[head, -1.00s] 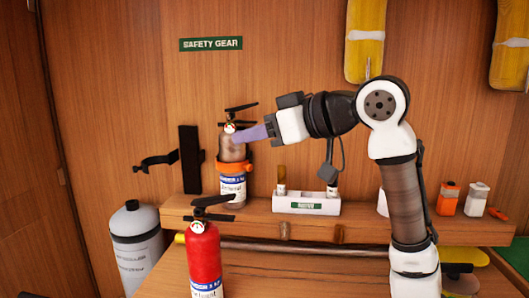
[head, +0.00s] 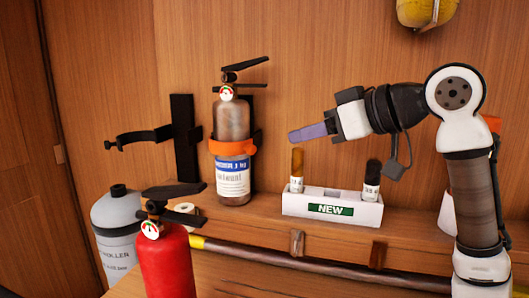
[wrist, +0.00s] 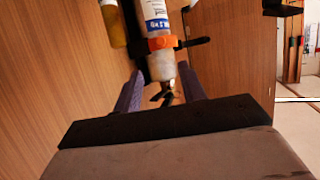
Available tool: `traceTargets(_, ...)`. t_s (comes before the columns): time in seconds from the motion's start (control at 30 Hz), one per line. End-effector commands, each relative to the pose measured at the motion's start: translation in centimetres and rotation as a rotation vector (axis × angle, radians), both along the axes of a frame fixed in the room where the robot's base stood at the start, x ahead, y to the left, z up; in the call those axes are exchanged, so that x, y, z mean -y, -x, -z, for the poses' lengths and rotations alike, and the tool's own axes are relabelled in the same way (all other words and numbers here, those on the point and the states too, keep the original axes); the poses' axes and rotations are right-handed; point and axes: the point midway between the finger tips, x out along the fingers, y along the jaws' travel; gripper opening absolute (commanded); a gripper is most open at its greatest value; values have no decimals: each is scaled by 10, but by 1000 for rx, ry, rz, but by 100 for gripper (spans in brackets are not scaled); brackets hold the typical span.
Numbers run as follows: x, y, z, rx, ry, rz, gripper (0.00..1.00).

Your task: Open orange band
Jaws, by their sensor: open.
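The orange band (head: 234,147) goes around a brownish-grey extinguisher (head: 232,118) with a white and blue label, upright on the wooden shelf against a black wall bracket. The band looks closed. In the wrist view the extinguisher (wrist: 160,70) appears upside down, with the orange band (wrist: 162,43) around it and a black piece sticking out to the right. My gripper (head: 307,133) is to the right of the extinguisher, apart from it, roughly at band height. In the wrist view my gripper (wrist: 160,92) has its purple fingers spread, with nothing held between them.
A red extinguisher (head: 168,262) stands in front at the lower left. A grey cylinder (head: 116,225) is at the left under an empty black bracket arm (head: 138,138). A white "NEW" holder (head: 331,207) with two small cylinders stands below my gripper. A pole (head: 300,262) runs along the shelf front.

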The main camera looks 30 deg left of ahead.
Motion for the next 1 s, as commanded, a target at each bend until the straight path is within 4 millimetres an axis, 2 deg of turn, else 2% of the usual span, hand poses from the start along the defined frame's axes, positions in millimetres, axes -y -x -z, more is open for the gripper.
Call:
traceTargets(0.3,-61,-8,24,0,1,-3,41)
traceTargets(0.53,-97,-13,40,-1,2,-3,41)
traceTargets(0.7,-111,-15,45,-1,1,-1,41)
traceTargets(1.0,-114,-16,47,0,-1,-1,41)
